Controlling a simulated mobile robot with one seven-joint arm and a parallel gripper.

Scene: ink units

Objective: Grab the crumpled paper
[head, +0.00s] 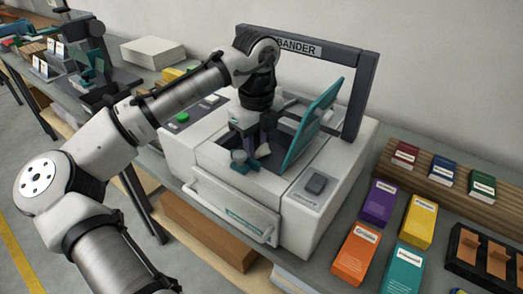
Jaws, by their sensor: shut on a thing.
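The crumpled paper (263,151) shows as a small pale piece in the open top of the grey bander machine (210,160). My gripper (260,143) reaches down into that opening from above and is shut on the paper. Most of the paper is hidden by the fingers and the machine's parts. I cannot tell whether the paper still touches the machine.
A raised teal flap (313,125) stands just right of my gripper, and a dark frame (362,85) arches behind. Coloured boxes (378,203) stand on the bench at right.

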